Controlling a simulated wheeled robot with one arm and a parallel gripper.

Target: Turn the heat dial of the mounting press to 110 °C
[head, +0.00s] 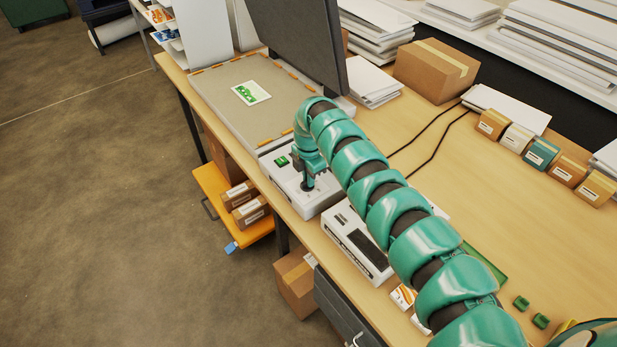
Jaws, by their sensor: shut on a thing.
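The mounting press (225,95) stands at the back left of the bench, with its dark lid (300,45) raised and a small green-and-white print (251,93) on its grey bed. My gripper (308,180) points down over this box and is shut on the dark heat dial (307,187). The fingers hide most of the dial, so its pointer and scale cannot be read.
A white device with a dark panel (368,250) stands close to the right of the control box, beneath my arm. Black cables (428,140) cross the bench behind. A cardboard box (436,70) and several small boxes (541,152) stand farther back. The bench's middle right is clear.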

